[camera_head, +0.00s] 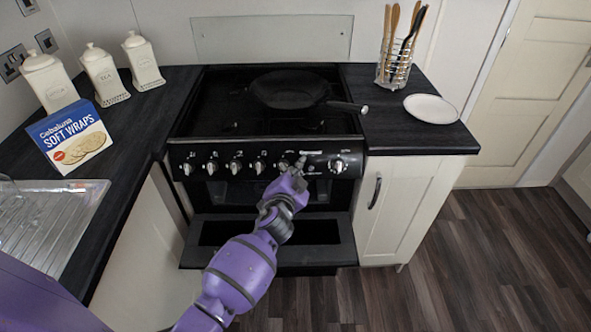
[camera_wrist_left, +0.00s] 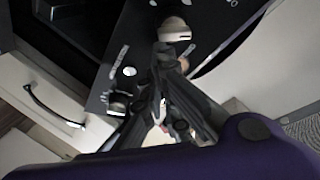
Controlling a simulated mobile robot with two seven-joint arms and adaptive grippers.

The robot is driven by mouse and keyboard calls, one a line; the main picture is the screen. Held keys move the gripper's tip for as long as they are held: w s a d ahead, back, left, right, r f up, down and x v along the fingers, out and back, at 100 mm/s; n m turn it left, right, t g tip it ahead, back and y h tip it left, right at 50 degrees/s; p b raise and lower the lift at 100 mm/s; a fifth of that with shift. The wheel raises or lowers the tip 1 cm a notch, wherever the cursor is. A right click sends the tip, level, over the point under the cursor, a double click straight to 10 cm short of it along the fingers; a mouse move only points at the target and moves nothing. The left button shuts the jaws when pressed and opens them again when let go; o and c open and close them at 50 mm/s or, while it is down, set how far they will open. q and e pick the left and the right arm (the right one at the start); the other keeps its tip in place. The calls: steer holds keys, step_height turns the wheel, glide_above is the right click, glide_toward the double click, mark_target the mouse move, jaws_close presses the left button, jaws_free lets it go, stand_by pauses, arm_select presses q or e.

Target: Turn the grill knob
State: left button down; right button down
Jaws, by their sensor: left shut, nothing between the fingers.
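A black cooker has a row of silver knobs along its front panel (camera_head: 320,167). One knob (camera_head: 338,165) sits apart at the right end; the others run to the left, such as this one (camera_head: 236,167). No label tells me which is the grill knob. My left gripper (camera_head: 298,164) is shut and empty, its tips at the panel between the right-end knob and the knob (camera_head: 283,165) left of it. In the left wrist view the fingertips (camera_wrist_left: 166,50) are close to a knob (camera_wrist_left: 175,29); I cannot tell whether they touch. Another knob (camera_wrist_left: 118,101) is lower left.
A black pan (camera_head: 288,90) stands on the hob, its handle pointing right. A utensil holder (camera_head: 394,72) and a white plate (camera_head: 431,108) are on the right counter. A soft wraps box (camera_head: 70,138) and canisters (camera_head: 143,62) stand left. A black ledge (camera_head: 335,252) juts out below the panel.

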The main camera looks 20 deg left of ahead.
arm_select(q)
steer(key=shift+s+f+m+h, duration=0.15)
steer(key=shift+f+m+h, duration=0.15)
steer(key=shift+f+m, duration=0.5)
arm_select(e)
steer(key=shift+w+a+r, duration=0.2)
steer(key=shift+w+r, duration=0.05)
steer(key=shift+w, duration=0.45)
arm_select(q)
steer(key=shift+s+f, duration=0.1)
steer(key=shift+f, duration=0.1)
arm_select(e)
steer(key=shift+s+f, duration=0.1)
steer(key=shift+d, duration=0.1)
